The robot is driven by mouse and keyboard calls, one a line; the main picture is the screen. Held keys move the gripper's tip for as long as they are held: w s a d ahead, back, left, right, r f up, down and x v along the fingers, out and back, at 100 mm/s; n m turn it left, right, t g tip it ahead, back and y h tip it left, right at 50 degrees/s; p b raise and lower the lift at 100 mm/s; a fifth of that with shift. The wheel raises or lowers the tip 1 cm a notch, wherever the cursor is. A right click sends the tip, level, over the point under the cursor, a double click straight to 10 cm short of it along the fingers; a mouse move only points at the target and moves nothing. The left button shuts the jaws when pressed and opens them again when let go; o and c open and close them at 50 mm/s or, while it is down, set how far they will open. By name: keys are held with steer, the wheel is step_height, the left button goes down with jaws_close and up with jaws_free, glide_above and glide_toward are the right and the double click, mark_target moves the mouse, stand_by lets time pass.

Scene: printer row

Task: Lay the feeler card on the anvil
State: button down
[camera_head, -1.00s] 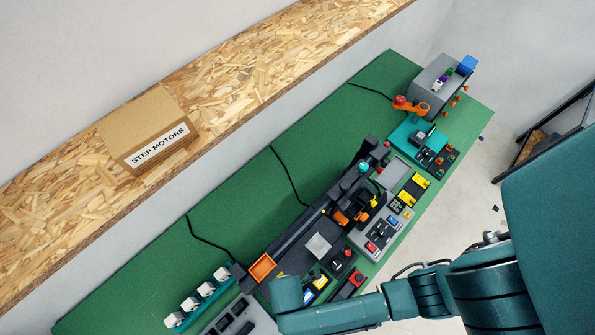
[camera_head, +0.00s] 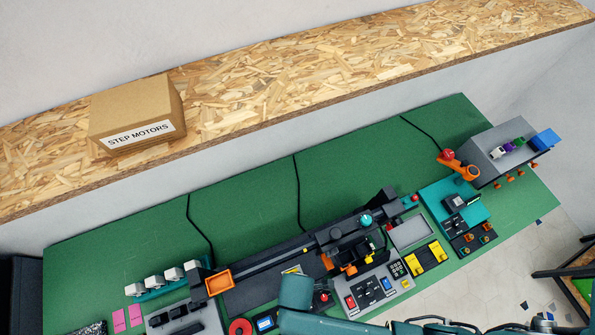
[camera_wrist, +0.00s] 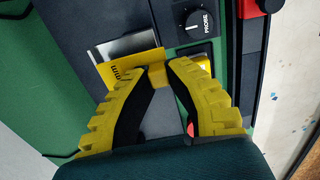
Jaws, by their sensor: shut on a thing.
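Another pale grey surface (camera_wrist: 160,117) shows between the fingers. In the head view my arm hides most of the gripper and this area.
A dark panel with a PROBE knob (camera_wrist: 201,20) and a red part (camera_wrist: 270,5) lies just beyond the fingers.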

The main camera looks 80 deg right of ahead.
steer(key=shift+f+b, duration=0.3)
steer(key=shift+f, duration=0.15)
steer(key=shift+r, duration=0.25)
steer(key=shift+s+d+p, duration=0.1)
steer(key=shift+p, duration=0.85)
steer(key=shift+f+b, duration=0.35)
steer(key=shift+f, duration=0.3)
steer(key=c, duration=1)
jaws_free()
steer(key=shift+c, duration=0.2)
step_height(320, 180, up, 12)
